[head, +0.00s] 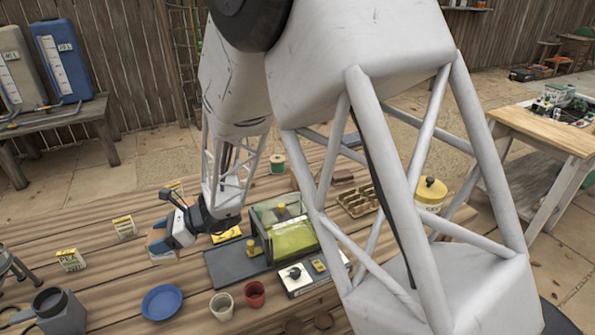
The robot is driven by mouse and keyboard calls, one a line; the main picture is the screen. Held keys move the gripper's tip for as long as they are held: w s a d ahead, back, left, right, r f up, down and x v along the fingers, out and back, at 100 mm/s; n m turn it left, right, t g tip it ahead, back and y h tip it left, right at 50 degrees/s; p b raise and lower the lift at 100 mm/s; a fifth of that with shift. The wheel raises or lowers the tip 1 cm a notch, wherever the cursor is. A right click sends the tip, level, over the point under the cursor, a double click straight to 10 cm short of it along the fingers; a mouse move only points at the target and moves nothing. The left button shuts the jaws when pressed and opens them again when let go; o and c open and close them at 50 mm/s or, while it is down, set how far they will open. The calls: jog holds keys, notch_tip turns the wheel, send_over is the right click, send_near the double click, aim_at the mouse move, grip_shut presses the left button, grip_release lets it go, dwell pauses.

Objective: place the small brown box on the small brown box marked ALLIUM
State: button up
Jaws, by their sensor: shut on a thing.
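My gripper (170,241) is at the left middle of the table, reaching down from my arm. It is shut on a small brown box (155,238), which is partly hidden by the fingers. Just below the held box is another small box with a pale front (162,258). Its lettering is too small to read, so I cannot tell if it is the one marked ALLIUM. I cannot tell whether the two boxes touch.
Yellow-labelled cards (124,227) stand at left. A glass-sided case (290,232) on a dark mat (226,266) is right of my gripper.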

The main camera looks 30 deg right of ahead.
jog(key=w+d+r+m+t, duration=0.2)
jog(key=w+d+r, duration=0.1)
jog(key=w+d, duration=0.8)
jog(key=w+d+r+m+t+h, duration=0.1)
jog(key=w+d+r, duration=0.1)
jog(key=d, duration=1.1)
jog(key=w+d+r+m+t+h, duration=0.1)
jog(key=w+d+r+t, duration=0.1)
jog(key=d, duration=1.2)
jog(key=w+d+r+m+t+h, duration=0.1)
jog(key=w+d, duration=0.4)
jog(key=d, duration=0.8)
notch_tip(320, 180, up, 3)
jog(key=shift+w+d+f+m+h, duration=0.15)
jog(key=shift+w+d+m+h, duration=0.2)
jog(key=shift+m, duration=0.25)
notch_tip(320, 180, down, 6)
jog(key=shift+f, duration=0.1)
jog(key=shift+f, duration=1.9)
jog(key=shift+f, duration=0.1)
